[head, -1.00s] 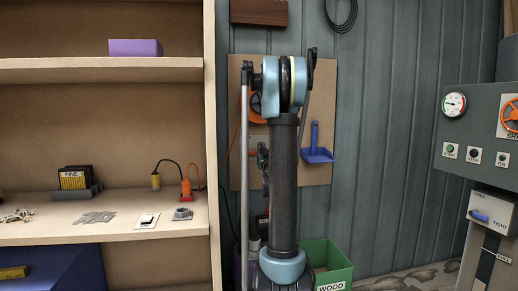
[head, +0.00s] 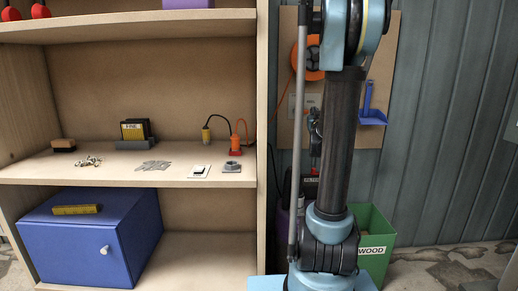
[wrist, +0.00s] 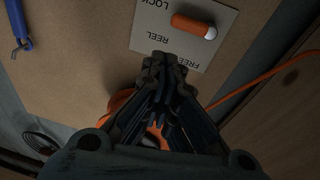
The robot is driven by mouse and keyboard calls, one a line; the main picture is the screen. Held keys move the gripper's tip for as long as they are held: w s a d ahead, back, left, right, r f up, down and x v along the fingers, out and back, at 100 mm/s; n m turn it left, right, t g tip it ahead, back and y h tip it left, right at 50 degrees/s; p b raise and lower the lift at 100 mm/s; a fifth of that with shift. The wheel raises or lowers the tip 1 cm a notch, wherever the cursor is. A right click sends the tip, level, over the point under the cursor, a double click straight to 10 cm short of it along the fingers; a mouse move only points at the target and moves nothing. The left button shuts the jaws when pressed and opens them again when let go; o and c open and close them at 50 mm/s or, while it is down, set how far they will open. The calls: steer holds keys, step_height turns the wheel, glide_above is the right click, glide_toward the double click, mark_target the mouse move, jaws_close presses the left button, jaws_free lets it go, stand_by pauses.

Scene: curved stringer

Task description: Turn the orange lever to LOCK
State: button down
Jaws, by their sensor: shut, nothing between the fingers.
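The orange lever (wrist: 190,25) with a white rounded tip is on a pale label plate (wrist: 222,20) at the top of the wrist view. The plate reads LOCK, REEL and FREE, upside down in this view. The lever lies roughly sideways with its white tip to the right; I cannot tell which word it is set to. My gripper (wrist: 163,62) is shut and empty, its fingertips over the plate's lower edge near REEL and FREE, apart from the lever in the picture. In the head view my arm hides most of this area and the lever is not discernible.
An orange reel (head: 306,57) hangs on the brown board (head: 373,140), with a blue dustpan (head: 371,117) to its right. An orange cord (wrist: 268,84) crosses the wrist view. A wooden shelf unit (head: 262,200) stands left, and a green WOOD bin (head: 374,222) stands below the board.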

steer(key=s+a+f+g, duration=0.4)
steer(key=s+f, duration=0.4)
steer(key=s, duration=0.7)
steer(key=s+a+f+g+y, duration=0.1)
steer(key=s+a+f+g, duration=0.3)
steer(key=s, duration=1)
steer(key=s+a+f+n+g+y, duration=0.1)
steer(key=s+a+f+g, duration=0.3)
steer(key=s+f+g, duration=0.5)
steer(key=s+f, duration=0.5)
steer(key=s, duration=0.1)
steer(key=shift+s, duration=0.35)
